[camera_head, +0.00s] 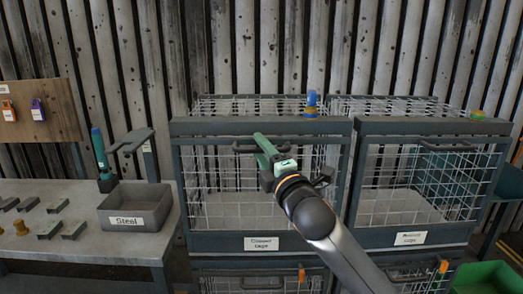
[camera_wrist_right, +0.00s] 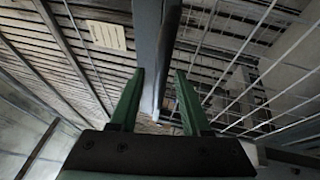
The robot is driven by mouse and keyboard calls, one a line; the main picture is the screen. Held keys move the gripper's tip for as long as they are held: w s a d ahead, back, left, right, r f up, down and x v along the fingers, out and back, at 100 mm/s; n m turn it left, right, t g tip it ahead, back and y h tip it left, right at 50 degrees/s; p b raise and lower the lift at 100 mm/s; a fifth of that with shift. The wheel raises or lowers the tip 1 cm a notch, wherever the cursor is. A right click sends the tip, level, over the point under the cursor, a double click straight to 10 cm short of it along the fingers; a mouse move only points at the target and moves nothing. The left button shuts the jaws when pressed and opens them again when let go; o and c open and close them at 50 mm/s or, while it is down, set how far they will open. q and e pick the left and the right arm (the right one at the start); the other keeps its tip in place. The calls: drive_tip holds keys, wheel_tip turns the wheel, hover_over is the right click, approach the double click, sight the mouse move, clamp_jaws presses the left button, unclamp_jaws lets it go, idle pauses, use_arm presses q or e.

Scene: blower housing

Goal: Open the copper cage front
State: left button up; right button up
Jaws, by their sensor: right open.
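The copper cage (camera_head: 262,241) is the left of two wire-mesh cages; its small label seems to read "Copper cage". Its front is closed, with a dark handle (camera_head: 241,149) near the top rail. My right gripper (camera_head: 262,143) is at this handle, its green fingers reaching toward the top of the front. In the right wrist view, the two green fingers (camera_wrist_right: 159,75) are apart, with a grey bar (camera_wrist_right: 152,45) running between or just beyond them. I cannot tell whether they touch it. My left gripper is not in view.
A second cage (camera_head: 415,238) stands close on the right, also with a closed front. A bench (camera_head: 85,245) with a grey "Steel" bin (camera_head: 135,207) is at the left. A green bin (camera_head: 490,280) is at lower right.

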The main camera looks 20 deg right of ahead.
clamp_jaws()
idle(1.4)
